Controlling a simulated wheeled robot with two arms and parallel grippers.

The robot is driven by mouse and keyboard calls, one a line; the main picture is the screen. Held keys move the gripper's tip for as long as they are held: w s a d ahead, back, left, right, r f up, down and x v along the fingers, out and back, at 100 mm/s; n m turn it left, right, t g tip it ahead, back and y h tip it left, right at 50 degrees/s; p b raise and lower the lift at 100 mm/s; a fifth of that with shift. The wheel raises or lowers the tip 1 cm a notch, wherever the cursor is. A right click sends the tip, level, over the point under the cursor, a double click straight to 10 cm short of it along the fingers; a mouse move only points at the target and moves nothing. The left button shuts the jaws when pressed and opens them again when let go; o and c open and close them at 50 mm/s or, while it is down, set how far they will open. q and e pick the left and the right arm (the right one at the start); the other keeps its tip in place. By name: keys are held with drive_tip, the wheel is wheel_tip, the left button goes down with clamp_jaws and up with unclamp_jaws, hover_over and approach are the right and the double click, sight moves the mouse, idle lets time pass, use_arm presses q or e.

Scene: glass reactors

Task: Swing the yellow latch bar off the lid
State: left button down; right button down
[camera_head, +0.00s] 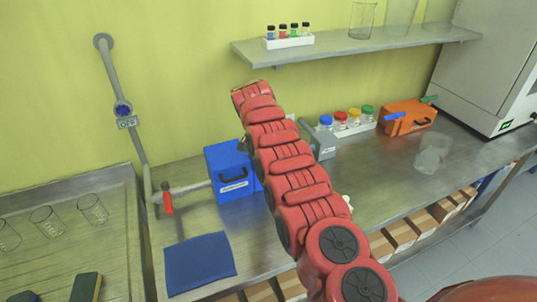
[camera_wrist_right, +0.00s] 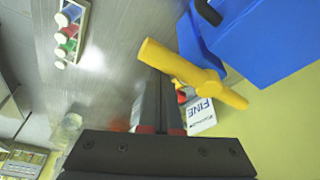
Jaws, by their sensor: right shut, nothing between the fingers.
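The yellow latch bar (camera_wrist_right: 195,75) shows in the right wrist view as a thick bar running diagonally, with a rounded left end and a short stub to one side. My right gripper (camera_wrist_right: 158,80) is shut and empty, its dark fingertips at the bar's left half. I cannot tell whether they touch it. A blue box (camera_wrist_right: 265,40) with a black handle lies beside the bar. In the head view, the blue box (camera_head: 229,171) stands on the bench left of my red right arm. The bar and right gripper are hidden there, and I cannot make out the lid. My left gripper is out of view.
An orange case (camera_head: 408,118), capped bottles (camera_head: 340,121) and a grey box (camera_head: 324,142) stand along the bench's back. A shelf (camera_head: 350,46) hangs above. A blue mat (camera_head: 200,263) lies at the front left. A white "FINE" box (camera_wrist_right: 201,116) shows behind the bar.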

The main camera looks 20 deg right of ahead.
drive_tip(key=shift+f, duration=0.15)
idle(0.3)
wheel_tip(320, 180, up, 9)
drive_tip(key=p, duration=0.3)
drive_tip(key=shift+d+p, duration=0.35)
drive_tip(key=shift+d, duration=0.1)
